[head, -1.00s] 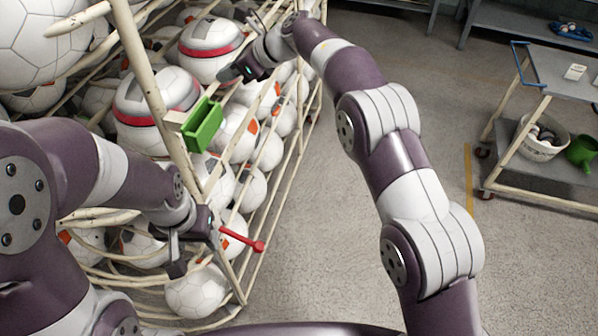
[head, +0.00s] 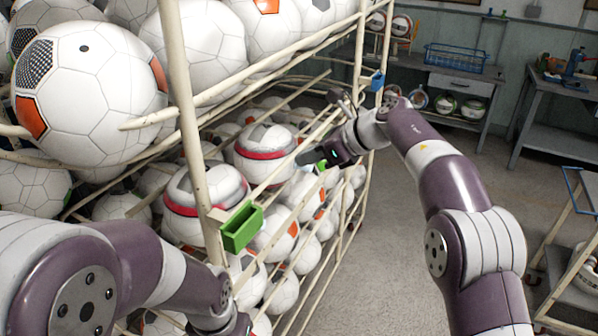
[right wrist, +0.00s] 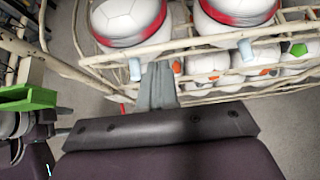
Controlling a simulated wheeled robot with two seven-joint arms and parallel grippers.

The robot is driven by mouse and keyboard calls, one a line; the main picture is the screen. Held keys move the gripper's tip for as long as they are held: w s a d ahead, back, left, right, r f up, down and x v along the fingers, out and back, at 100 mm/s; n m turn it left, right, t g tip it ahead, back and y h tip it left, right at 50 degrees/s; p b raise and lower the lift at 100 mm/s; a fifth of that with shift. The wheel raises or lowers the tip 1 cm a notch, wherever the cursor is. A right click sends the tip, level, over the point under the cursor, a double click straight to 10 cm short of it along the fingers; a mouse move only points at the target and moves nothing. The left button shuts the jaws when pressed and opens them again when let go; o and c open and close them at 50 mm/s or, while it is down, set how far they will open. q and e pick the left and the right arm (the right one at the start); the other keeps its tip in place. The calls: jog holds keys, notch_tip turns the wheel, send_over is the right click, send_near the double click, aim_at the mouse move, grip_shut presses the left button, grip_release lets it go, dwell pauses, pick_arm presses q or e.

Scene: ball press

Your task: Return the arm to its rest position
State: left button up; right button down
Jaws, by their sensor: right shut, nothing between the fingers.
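My right arm reaches in from the right in the head view. Its right gripper (head: 312,158) is at the rack's open side, just right of the farther red-banded ball (head: 265,148). In the right wrist view its grey fingers (right wrist: 158,88) are together with nothing between them, apart from the red-banded balls above. My left arm (head: 150,262) crosses the lower left of the head view. Its hand is cut off by the bottom edge.
A cream-barred rack (head: 197,160) full of balls fills the left side. A green bin (head: 241,228) hangs on its front post, with a nearer red-banded ball (head: 205,190) behind it. Benches (head: 455,85) stand at the back. Grey floor (head: 385,235) is open between rack and right arm.

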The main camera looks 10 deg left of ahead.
jog(key=w+d+m+t, duration=0.3)
jog(key=w+m+t, duration=0.3)
jog(key=m, duration=0.9)
jog(key=s+d+f+m+t+h, duration=0.2)
jog(key=d+f+m+h, duration=0.5)
jog(key=d+m, duration=0.7)
jog(key=s+d+f+m+g+h+p, duration=0.1)
jog(key=s+d+f+m+g+h, duration=0.1)
jog(key=s+d+f+m, duration=0.3)
jog(key=s+d+f+m+g+h, duration=0.1)
jog(key=s+d+f+m+g, duration=0.1)
jog(key=s+f+m, duration=0.35)
pick_arm(q)
jog(key=r+p, duration=0.1)
jog(key=r, duration=0.2)
jog(key=shift+d+p, duration=0.3)
jog(key=shift+p, duration=0.05)
pick_arm(e)
jog(key=s+d+m+g, duration=0.1)
jog(key=s+m+g, duration=0.1)
jog(key=s, duration=0.6)
jog(key=s+d+f+m+g, duration=0.1)
jog(key=s+m+g, duration=0.1)
jog(key=s+m, duration=0.3)
jog(key=s+d+m+g, duration=0.1)
jog(key=s+m+g, duration=0.1)
jog(key=s, duration=0.9)
jog(key=shift+s+d+f+m, duration=0.15)
jog(key=shift+s+d+m, duration=0.2)
jog(key=shift+m, duration=0.5)
